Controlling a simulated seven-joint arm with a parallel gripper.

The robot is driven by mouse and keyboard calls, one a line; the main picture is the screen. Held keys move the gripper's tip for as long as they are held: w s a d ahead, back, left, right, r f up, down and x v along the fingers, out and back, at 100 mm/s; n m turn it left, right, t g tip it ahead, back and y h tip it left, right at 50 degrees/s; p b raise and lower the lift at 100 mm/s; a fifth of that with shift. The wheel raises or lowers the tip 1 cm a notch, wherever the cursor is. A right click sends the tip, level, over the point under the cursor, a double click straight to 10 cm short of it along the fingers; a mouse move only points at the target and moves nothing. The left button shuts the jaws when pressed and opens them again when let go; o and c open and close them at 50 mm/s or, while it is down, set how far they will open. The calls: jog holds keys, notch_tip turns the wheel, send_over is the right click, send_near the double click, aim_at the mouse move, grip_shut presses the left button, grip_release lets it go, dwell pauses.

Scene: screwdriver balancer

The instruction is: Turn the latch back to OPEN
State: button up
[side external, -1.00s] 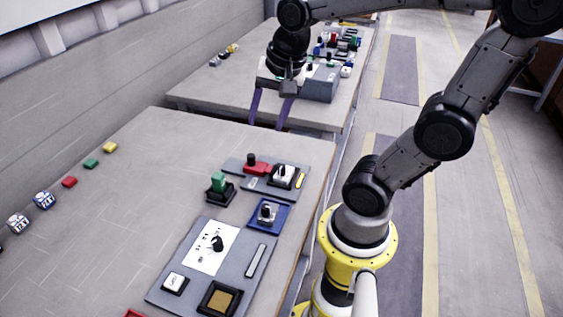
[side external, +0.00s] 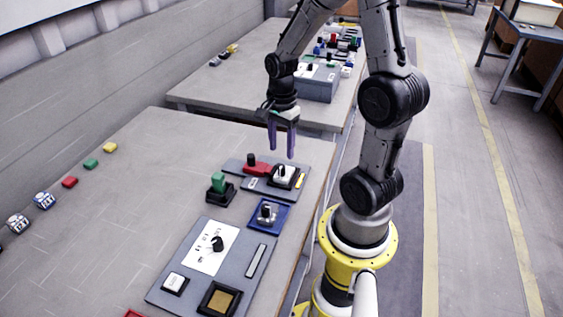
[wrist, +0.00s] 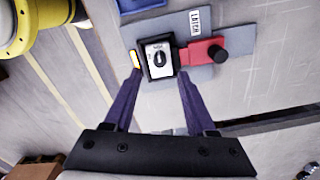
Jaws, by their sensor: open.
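The latch (side external: 262,169) is a red bar with an upright black knob, on a grey plate (side external: 236,166). The wrist view shows the latch (wrist: 198,52) with its narrow end reaching left to the edge of a black-framed block with a white face (wrist: 158,56). The black knob (wrist: 217,53) is at its right end. A white label reading LATCH (wrist: 195,20) is on the plate. My gripper (side external: 281,152) is open and empty above the plate, fingers pointing down. In the wrist view its fingertips (wrist: 160,73) lie either side of the block, left of the knob.
A green knob on a black base (side external: 219,190) and a blue-framed switch (side external: 267,216) stand nearby. A larger grey panel (side external: 178,297) with a dial is at the front. Small coloured blocks line the table's left. A second table (side external: 215,85) is behind.

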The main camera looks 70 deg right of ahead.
aim_at(281, 166)
notch_tip(281, 166, down, 6)
jog(key=shift+r, duration=0.1)
dwell(0.4)
grip_shut()
